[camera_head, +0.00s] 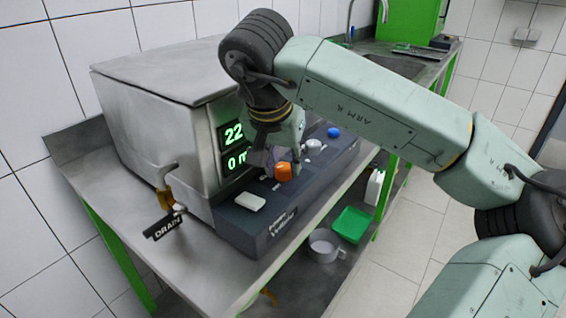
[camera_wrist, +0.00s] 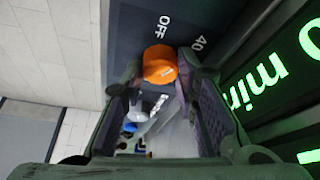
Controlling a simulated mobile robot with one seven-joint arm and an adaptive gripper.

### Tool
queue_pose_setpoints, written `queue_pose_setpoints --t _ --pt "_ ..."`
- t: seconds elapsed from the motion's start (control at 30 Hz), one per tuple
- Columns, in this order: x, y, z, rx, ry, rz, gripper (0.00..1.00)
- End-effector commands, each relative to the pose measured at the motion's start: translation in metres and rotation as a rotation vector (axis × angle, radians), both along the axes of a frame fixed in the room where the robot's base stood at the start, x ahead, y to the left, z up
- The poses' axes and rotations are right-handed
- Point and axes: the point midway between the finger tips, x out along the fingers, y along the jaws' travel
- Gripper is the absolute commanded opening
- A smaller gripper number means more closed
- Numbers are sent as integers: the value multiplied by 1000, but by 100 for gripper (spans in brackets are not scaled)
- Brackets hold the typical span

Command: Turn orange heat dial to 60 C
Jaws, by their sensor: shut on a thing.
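The orange heat dial (camera_head: 284,172) sits on the dark control panel of the steel bath, below the green display. In the wrist view the orange dial (camera_wrist: 160,66) lies between my fingertips, with the markings OFF and 40 beside it. No 60 mark or pointer is readable. My gripper (camera_head: 279,160) reaches down at the dial and is shut on it. My fingers hide part of the dial's sides. The display (camera_head: 233,145) shows 22 on its upper line, partly covered by my arm, and 0 min below.
A white switch (camera_head: 250,201) is left of the dial on the panel; a grey knob (camera_head: 314,145) and a blue knob (camera_head: 333,132) are to its right. A drain tap (camera_head: 168,190) sticks out at left. A cup (camera_head: 325,246) and green tray (camera_head: 352,224) stand on the lower shelf.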

Motion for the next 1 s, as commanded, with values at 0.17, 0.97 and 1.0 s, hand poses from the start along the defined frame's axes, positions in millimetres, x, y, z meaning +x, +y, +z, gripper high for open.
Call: queue_pose_setpoints --t 0.17,0.97,1.0 --pt "0 0 0 1 1 -2 0" --pt "0 1 0 1 -2 1 48" --pt "0 1 0 2 -2 1 48"
